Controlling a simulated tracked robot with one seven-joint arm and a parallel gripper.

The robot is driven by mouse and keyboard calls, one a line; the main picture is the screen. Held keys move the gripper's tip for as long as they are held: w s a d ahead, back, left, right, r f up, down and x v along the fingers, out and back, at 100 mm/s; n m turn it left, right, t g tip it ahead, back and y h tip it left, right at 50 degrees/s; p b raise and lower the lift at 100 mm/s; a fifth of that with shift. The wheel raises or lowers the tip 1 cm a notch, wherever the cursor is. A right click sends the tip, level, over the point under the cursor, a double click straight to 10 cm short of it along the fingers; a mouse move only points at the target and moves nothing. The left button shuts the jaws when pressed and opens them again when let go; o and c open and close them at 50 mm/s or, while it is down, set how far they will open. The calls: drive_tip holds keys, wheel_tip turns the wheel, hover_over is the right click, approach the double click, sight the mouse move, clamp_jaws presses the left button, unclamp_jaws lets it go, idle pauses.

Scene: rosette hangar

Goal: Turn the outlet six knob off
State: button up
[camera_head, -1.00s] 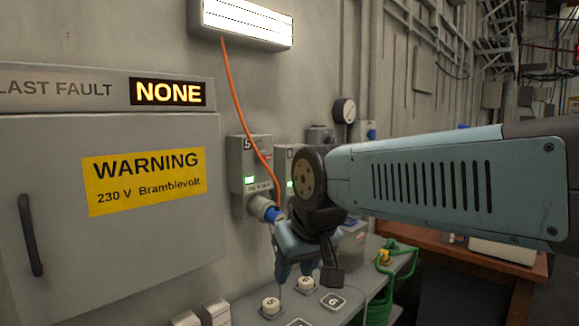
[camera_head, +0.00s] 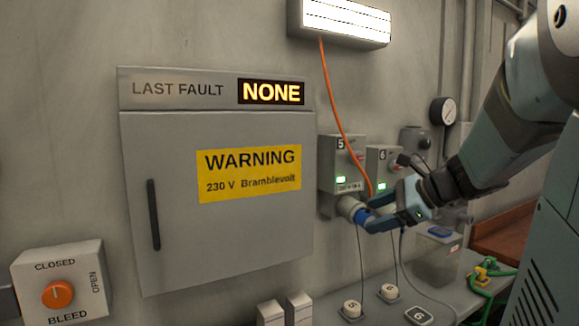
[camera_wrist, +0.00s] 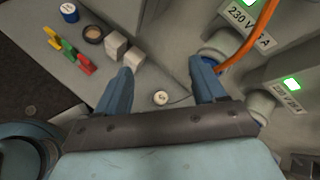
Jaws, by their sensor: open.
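The outlet six box (camera_head: 384,160) is grey, with a "6" and a lit green lamp, on the wall right of outlet five. My gripper and forearm cover its lower part in the head view, and I cannot make out its knob clearly. My gripper (camera_head: 374,217) is open in front of the plug and below the outlet boxes. In the wrist view, my gripper (camera_wrist: 163,70) shows its fingers apart with nothing held between them.
A bench (camera_head: 375,309) below carries white caps marked 5 (camera_head: 352,308) and 6 (camera_head: 389,292) and a clear bin (camera_head: 437,258). A large grey cabinet (camera_head: 215,235) stands left, with an orange-knobbed bleed box (camera_head: 57,293) beyond it. The orange cable (camera_head: 345,125) hangs near my gripper.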

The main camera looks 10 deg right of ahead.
drive_tip(key=w+d+r+m+t, duration=0.35)
drive_tip(key=d+m, duration=0.25)
drive_tip(key=d, duration=0.2)
drive_tip(key=m+t+h, duration=0.2)
drive_tip(key=m+t, duration=0.4)
drive_tip(key=m, duration=0.2)
approach(398, 168)
drive_tip(key=shift+n+g, duration=0.25)
drive_tip(key=shift+n, duration=0.05)
drive_tip(key=x, duration=0.9)
drive_tip(key=shift+r, duration=0.3)
drive_tip(key=c, duration=1.1)
drive_tip(key=shift+o, duration=0.2)
